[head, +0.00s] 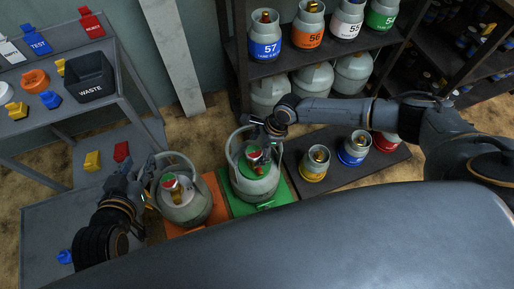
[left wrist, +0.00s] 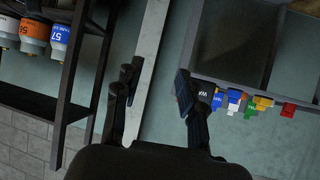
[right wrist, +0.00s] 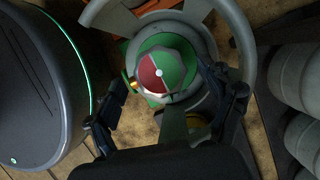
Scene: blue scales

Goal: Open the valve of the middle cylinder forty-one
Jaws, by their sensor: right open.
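A grey cylinder (head: 257,186) with a collar handle stands upright on a green mat (head: 284,193). Its red and green valve knob (head: 254,154) faces up; no number is readable. My right gripper (head: 266,130) is over this cylinder, open. In the right wrist view the knob (right wrist: 163,72) lies between the spread fingers, with visible gaps on both sides. Another grey cylinder (head: 188,207) with a red and green knob stands to the left on an orange mat (head: 214,192). My left gripper (head: 130,180) is beside that cylinder's left side; its fingers are spread and empty in the left wrist view (left wrist: 156,90).
Small yellow, blue and red-based cylinders stand on a dark mat (head: 333,190) at right. A shelf (head: 335,58) behind holds numbered cylinders. At left, a table carries a black waste bin (head: 90,77). A large dark rounded surface fills the front.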

